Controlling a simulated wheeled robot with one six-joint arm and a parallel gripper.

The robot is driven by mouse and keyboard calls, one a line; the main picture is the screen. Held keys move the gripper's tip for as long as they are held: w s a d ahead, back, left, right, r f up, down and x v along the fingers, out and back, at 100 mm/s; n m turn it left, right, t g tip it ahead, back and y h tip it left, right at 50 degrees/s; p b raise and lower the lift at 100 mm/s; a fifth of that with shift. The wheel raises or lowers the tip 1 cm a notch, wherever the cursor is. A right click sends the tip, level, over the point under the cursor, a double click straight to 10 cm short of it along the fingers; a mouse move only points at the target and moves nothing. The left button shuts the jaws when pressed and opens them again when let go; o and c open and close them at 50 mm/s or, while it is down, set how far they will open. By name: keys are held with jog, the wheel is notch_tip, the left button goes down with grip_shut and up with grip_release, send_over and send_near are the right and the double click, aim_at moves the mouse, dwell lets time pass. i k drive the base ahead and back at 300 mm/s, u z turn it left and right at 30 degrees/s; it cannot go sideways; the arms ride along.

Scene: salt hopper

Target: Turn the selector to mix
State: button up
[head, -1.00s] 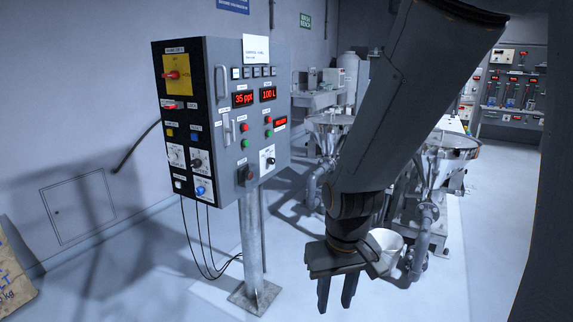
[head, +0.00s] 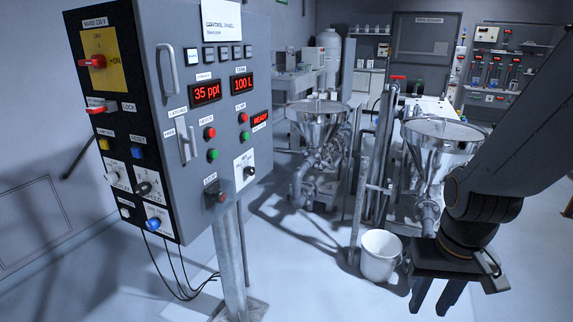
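The grey control panel (head: 182,60) stands on a post at the left of the head view. A black rotary knob on a white plate (head: 249,171) is at the lower right of its front face. Two more knobs on white plates, an upper-left one (head: 113,178) and a darker one (head: 144,188), are on its black side face. Their small lettering is too fine to read, so I cannot tell which is the selector or where it points. My gripper (head: 432,304) is at the lower right, pointing down, fingers apart and empty, well away from the panel.
A white bucket (head: 380,256) stands on the floor just left of my gripper. Steel hoppers (head: 319,122) with pipes stand behind. The panel's post (head: 231,262) and hanging cables are below it. Floor between post and bucket is clear.

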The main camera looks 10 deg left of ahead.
aim_at(249, 171)
jog(key=i, duration=0.85)
jog(key=u, duration=0.3)
